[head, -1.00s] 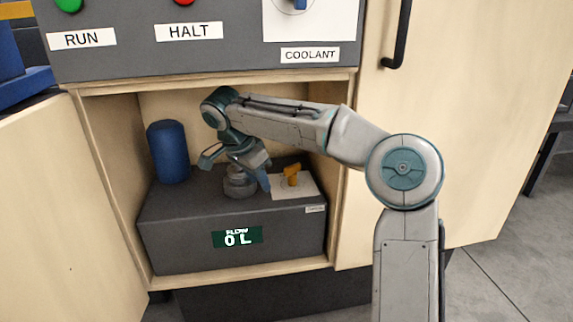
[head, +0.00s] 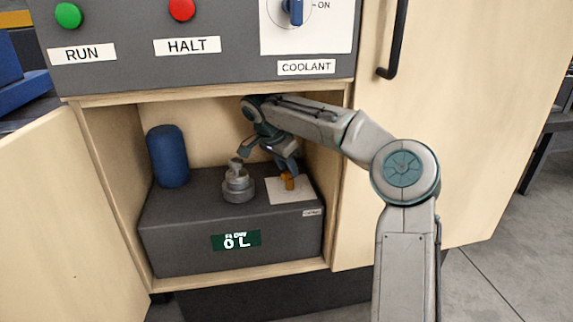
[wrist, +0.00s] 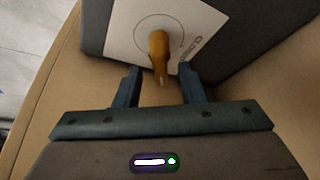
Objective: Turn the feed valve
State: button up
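The feed valve appears to be the orange handle (head: 288,181) on a white plate (head: 285,197), on top of the dark box in the open cabinet; its small label is unreadable. The handle (wrist: 158,50) also shows in the wrist view, over a circle printed on the plate. My gripper (head: 268,158) is above the box, close to the handle. In the wrist view my gripper (wrist: 160,80) is open, with the handle's end in the gap between its fingertips. I cannot tell whether either finger touches it.
A grey stepped fitting (head: 238,187) and a blue cylinder (head: 168,156) stand to the left. The cabinet's right wall and the panel with COOLANT switch (head: 294,11) above bound the opening.

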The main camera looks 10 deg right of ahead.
jog(key=shift+f, duration=0.55)
grip_shut()
